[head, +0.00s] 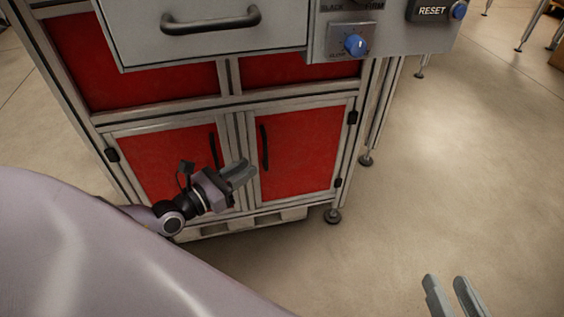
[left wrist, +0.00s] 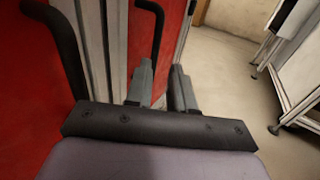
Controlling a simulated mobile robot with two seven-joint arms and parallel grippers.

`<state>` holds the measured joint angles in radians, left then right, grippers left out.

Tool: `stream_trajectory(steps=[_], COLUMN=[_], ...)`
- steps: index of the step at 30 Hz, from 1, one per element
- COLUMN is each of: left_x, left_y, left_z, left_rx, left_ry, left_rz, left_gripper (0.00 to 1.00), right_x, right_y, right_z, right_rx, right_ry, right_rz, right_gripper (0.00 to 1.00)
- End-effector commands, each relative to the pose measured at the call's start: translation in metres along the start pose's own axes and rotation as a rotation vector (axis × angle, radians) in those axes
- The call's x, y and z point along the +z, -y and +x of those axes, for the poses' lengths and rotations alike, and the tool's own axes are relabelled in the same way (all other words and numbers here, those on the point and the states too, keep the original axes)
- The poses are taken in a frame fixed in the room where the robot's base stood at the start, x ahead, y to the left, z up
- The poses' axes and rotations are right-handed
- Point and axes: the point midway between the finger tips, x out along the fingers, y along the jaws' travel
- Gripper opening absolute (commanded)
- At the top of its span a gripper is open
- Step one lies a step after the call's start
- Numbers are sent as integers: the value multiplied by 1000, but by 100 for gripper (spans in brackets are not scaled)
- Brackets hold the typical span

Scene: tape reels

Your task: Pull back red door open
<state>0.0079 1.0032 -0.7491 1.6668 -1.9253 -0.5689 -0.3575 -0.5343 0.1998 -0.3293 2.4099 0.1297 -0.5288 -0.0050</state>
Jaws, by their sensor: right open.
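Two red doors, the left (head: 160,155) and the right (head: 305,150), sit side by side low in the cabinet and look closed. Each has an upright black handle near the middle: the left handle (head: 214,150) and the right handle (head: 264,148). In the left wrist view the right handle (left wrist: 155,35) stands just beyond my left gripper (left wrist: 165,72), and the left handle (left wrist: 60,45) is further left. My left gripper (head: 248,170) is open and empty in front of the doors, beside the right handle. My right gripper (head: 444,280) is open and empty, low at the right, away from the cabinet.
A grey drawer (head: 200,45) with a black handle (head: 210,20) is above the doors. A control panel with a blue knob (head: 355,44) and a RESET plate (head: 431,10) juts out at upper right. The floor (head: 450,160) right of the cabinet is clear.

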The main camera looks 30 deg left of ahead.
Motion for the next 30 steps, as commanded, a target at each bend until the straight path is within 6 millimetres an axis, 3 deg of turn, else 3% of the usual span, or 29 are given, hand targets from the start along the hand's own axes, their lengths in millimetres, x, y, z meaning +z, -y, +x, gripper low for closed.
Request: stream_trajectory(steps=[15, 30], left_x=[0, 0], left_y=[-11, -11], left_z=[-32, -33], left_rx=[1, 0], left_ry=[-2, 0], left_rz=[1, 1], left_gripper=[23, 23], right_x=[0, 2], right_y=[0, -1], right_z=[1, 2], right_rx=[0, 0], right_ry=[-4, -5], right_rz=[-2, -2], right_gripper=[43, 43])
